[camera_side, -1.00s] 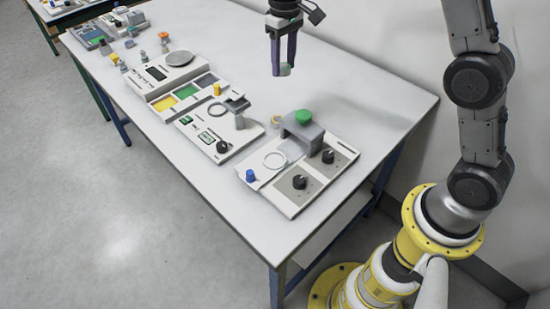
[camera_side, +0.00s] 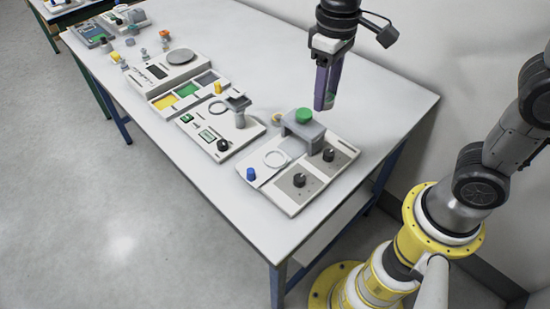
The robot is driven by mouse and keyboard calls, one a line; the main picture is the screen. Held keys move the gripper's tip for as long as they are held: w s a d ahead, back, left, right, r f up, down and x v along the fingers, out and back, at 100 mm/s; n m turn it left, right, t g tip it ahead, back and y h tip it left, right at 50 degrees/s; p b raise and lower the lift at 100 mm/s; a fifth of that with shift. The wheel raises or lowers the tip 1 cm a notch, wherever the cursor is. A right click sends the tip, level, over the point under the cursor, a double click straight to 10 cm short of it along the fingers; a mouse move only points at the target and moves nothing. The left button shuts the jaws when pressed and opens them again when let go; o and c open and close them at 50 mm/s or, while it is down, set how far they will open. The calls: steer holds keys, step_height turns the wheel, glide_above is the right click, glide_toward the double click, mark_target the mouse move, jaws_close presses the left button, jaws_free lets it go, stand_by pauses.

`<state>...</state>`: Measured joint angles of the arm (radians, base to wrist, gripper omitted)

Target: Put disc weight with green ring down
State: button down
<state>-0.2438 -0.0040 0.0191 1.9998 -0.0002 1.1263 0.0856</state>
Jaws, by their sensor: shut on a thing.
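My gripper (camera_side: 326,104) is shut on the disc weight with green ring (camera_side: 330,98), which shows only as a small green and grey patch between the purple fingers. Most of the weight is hidden by the fingers. The gripper points down, to the right of and a little above the grey block with the green button (camera_side: 303,116) in the picture. The weight appears to be in the air above the white table (camera_side: 385,120), but its exact height is hard to tell.
The near panel (camera_side: 283,200) carries a white ring, black knobs and a blue knob (camera_side: 251,174). Left of it are another panel with a black knob (camera_side: 222,145), coloured pads (camera_side: 187,90) and a scale with a round plate (camera_side: 180,57). Small weights stand farther back. The table's right side is clear.

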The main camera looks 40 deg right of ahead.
steer(key=s+f, duration=0.2)
steer(key=s, duration=0.3)
glide_above(276, 160)
step_height(276, 160, down, 14)
steer(key=shift+r, duration=0.25)
steer(key=shift+w+f, duration=0.1)
steer(key=shift+f, duration=1.55)
steer(key=shift+f, duration=0.35)
steer(key=shift+f, duration=0.3)
